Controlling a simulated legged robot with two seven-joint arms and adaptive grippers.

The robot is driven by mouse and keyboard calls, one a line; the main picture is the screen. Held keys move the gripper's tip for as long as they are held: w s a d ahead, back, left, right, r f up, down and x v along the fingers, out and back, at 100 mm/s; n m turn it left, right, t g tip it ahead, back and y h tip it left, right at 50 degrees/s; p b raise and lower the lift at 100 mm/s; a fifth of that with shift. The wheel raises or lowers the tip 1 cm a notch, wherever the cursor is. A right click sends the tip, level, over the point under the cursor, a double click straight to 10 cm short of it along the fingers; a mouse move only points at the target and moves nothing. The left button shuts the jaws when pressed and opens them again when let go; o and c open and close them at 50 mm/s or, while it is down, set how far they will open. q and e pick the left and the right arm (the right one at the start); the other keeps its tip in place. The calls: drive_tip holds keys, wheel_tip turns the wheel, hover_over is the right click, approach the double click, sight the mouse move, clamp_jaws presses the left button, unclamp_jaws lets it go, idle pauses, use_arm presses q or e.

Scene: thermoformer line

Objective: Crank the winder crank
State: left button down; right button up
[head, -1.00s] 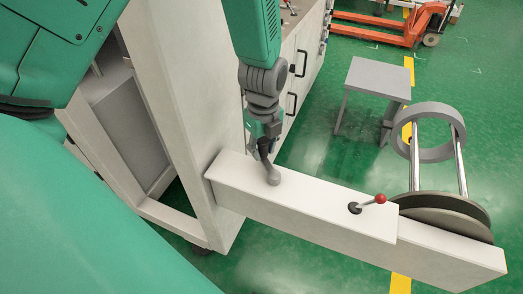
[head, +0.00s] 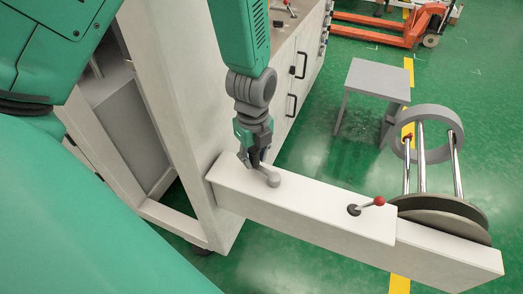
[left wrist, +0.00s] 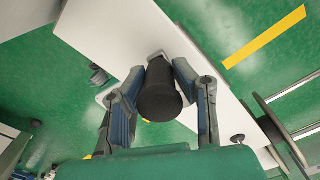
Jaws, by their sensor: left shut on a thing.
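The winder crank (head: 273,180) is a small grey arm with a rounded hub on top of the long off-white beam (head: 320,205). My left gripper (head: 255,158) reaches down from above at the beam's left part and is shut on the crank's handle. In the left wrist view, the black cylindrical handle (left wrist: 158,100) sits between the two blue-grey fingers (left wrist: 159,76), one on each side. In the head view the handle is mostly hidden by the gripper. My right gripper is not in view.
A red-knobbed lever (head: 368,205) stands on the beam right of the crank. A reel with a dark disc (head: 440,218), chrome rods and a grey ring (head: 438,119) is at the beam's right end. A grey stool (head: 376,82) stands behind; an upright post (head: 180,120) is close left.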

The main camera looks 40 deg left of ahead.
use_arm(q)
drive_tip(key=shift+s+d+p, duration=0.1)
drive_tip(key=shift+s+p, duration=0.25)
drive_tip(key=shift+s, duration=0.7)
drive_tip(key=shift+d, duration=0.1)
drive_tip(key=shift+s+d+p, duration=0.3)
drive_tip(key=shift+s+d, duration=0.05)
drive_tip(key=shift+s, duration=0.45)
drive_tip(key=shift+s+d, duration=0.1)
